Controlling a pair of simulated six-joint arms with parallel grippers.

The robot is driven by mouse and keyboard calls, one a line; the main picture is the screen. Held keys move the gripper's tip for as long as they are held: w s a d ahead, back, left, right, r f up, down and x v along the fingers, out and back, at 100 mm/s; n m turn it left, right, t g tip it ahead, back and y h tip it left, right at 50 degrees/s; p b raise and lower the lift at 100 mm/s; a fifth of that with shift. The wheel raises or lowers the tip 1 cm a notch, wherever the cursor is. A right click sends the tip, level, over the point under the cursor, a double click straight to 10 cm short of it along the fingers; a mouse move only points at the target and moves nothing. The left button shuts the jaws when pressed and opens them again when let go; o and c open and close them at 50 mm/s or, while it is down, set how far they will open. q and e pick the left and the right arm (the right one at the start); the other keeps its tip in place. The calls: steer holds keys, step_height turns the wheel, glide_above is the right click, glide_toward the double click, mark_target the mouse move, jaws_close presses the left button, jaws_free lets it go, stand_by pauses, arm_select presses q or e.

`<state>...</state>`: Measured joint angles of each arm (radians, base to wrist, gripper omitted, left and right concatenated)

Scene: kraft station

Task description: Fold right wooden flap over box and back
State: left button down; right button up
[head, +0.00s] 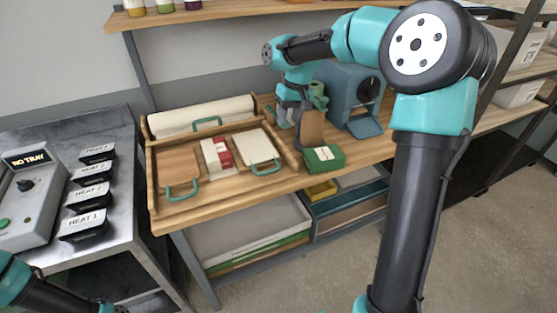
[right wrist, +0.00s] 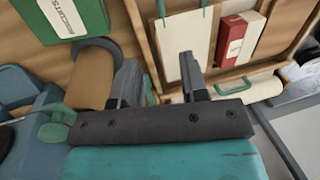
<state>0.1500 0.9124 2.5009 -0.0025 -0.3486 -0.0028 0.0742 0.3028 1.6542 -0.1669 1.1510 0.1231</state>
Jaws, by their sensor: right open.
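A wooden folding tray (head: 226,187) lies on the bench. A white and red box (head: 217,157) sits in its middle. The right flap (head: 256,147) has a pale face and a green handle, and lies flat right of the box; it also shows in the right wrist view (right wrist: 181,52). A wooden flap (head: 177,168) with a green handle lies on the left. My right gripper (head: 289,116) is open and empty near the tray's right back edge, apart from the flap's handle. Only part of my left arm shows at the bottom left; its fingers are unclear.
A green box (head: 323,158), an upright brown piece (head: 312,127) and a blue-grey machine (head: 350,95) stand right of the tray. A pale roll (head: 203,114) lies along the tray's back. Heat blocks (head: 85,222) stand on the metal counter at left.

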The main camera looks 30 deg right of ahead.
steer(key=a+f, duration=0.1)
steer(key=f, duration=0.4)
steer(key=a+f, duration=0.1)
steer(key=f, duration=0.5)
steer(key=a+f, duration=0.1)
steer(key=f, duration=0.4)
steer(key=shift+w+a+f, duration=0.1)
steer(key=shift+w+f, duration=0.05)
steer(key=shift+w, duration=0.05)
jaws_close()
